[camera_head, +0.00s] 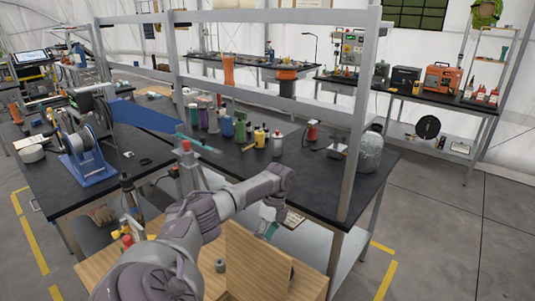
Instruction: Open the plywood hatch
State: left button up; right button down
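The plywood hatch (255,262) is a light-brown wooden panel at the bottom centre. It appears raised at a slant above a wooden surface (305,286) of the same colour. My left arm comes in from the bottom left and reaches over toward the panel's upper edge. My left gripper (269,228) points down beside the top right of the panel. It is small and partly hidden, so I cannot tell whether its fingers are open or touch the panel. My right gripper is not in view.
A small grey cylinder (220,265) stands on the wood left of the panel. A black-topped workbench (255,165) with a grey frame, bottles and tools lies just behind. A blue-based spool stand (86,163) is at left. Free floor (440,240) is at right.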

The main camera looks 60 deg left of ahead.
pick_arm(q)
jog(key=shift+o, duration=0.6)
jog(key=shift+d+f, duration=0.2)
jog(key=shift+f, duration=0.8)
jog(key=shift+o, duration=0.9)
jog(key=shift+w, duration=0.1)
jog(key=shift+c, duration=0.2)
